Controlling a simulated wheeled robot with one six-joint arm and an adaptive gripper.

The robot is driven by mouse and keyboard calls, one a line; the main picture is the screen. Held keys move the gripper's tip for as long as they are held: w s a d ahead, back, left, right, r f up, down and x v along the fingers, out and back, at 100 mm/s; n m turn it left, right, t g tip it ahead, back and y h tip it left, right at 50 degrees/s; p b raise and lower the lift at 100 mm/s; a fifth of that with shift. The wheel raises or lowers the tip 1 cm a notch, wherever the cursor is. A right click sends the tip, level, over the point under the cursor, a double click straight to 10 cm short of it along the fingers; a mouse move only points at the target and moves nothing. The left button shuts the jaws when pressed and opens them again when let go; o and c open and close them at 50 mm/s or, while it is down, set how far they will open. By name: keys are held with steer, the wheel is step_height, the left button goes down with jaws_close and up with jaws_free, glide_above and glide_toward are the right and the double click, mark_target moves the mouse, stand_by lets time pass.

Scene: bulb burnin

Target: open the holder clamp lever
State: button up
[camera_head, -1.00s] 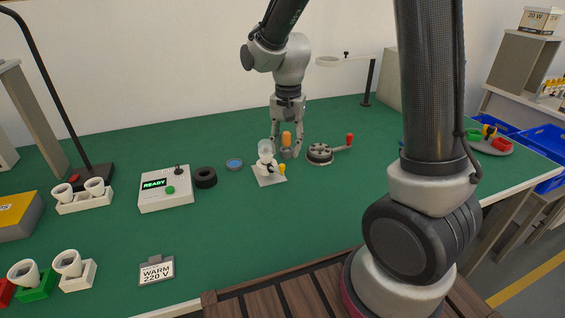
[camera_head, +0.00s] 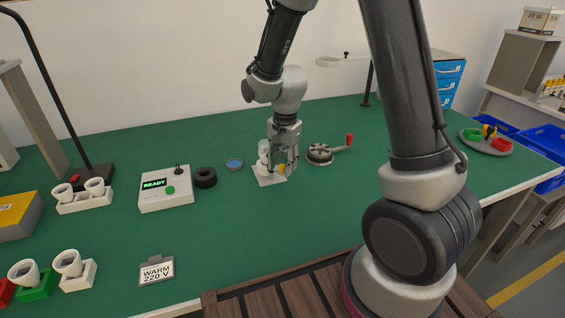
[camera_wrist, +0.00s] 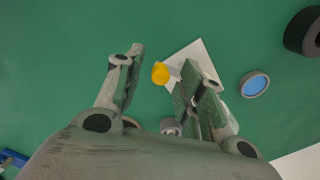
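The holder has a white base plate (camera_head: 268,181) on the green bench and a clear bulb-like top (camera_head: 263,147), mostly behind my gripper. Its clamp lever ends in a yellow knob (camera_head: 281,168). My gripper (camera_head: 284,166) points down at the holder's right side. In the wrist view, my gripper (camera_wrist: 164,60) is open, with the yellow knob (camera_wrist: 160,73) between its spread fingers, nearer the right one. I cannot tell whether a finger touches it. The right finger hides part of the white plate (camera_wrist: 198,54) and of the holder.
A round grey fixture (camera_head: 319,153) with a red-knobbed crank stands close on the right. A blue-topped disc (camera_head: 234,164), a black ring (camera_head: 205,177) and a tester box reading READY (camera_head: 166,200) stand on the left. The bench front is mostly clear.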

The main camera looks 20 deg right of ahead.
jaws_close()
steer(key=shift+w+d+n, duration=0.1)
steer(key=shift+n, duration=0.2)
steer(key=n, duration=0.1)
steer(key=w+d+n, duration=0.1)
steer(key=n, duration=0.4)
steer(key=shift+w+d, duration=0.25)
steer(key=shift+w, duration=0.15)
steer(key=n, duration=0.1)
steer(key=w+n, duration=0.1)
steer(key=n, duration=0.1)
steer(key=w+n, duration=0.1)
steer(key=n, duration=0.1)
steer(key=shift+d, duration=0.2)
steer(key=shift+n, duration=0.3)
